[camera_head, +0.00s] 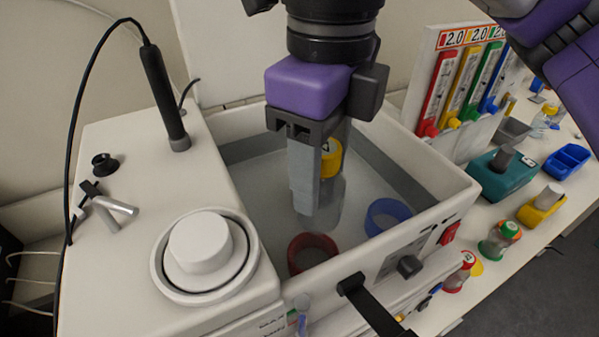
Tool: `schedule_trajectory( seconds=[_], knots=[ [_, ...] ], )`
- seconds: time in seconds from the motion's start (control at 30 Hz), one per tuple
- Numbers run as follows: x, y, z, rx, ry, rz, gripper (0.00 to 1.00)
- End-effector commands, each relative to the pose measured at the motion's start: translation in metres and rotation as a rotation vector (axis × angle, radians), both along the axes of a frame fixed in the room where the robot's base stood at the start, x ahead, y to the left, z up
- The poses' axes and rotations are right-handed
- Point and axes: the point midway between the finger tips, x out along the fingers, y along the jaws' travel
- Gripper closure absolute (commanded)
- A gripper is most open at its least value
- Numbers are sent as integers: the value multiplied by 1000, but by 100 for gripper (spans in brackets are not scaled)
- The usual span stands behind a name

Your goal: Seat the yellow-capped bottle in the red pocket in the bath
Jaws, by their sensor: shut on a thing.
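My gripper (318,160) points down over the bath (445,190) and is shut on the yellow-capped bottle (327,205). The bottle is clear and upright, and its yellow cap (331,157) shows partly behind a finger. Its lower end is inside the bath, behind and slightly right of the red pocket (313,247) in the picture. The red pocket is a round ring at the bath's near side and looks empty. The bottle appears apart from it; the exact height of its base is hard to tell.
A blue pocket (386,214) sits right of the bottle in the bath. A white round knob (201,250) and a black upright probe (165,98) stand on the housing at left. Green-capped (499,238) and red-capped (459,271) bottles stand outside the bath's right wall.

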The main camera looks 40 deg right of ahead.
Motion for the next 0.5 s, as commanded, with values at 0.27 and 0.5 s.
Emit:
schedule_trajectory(
  seconds=[0.27,0.5],
  knots=[
    [0,-1,-24,-1,1,0,100],
    [0,-1,-41,-1,0,0,100]
  ],
)
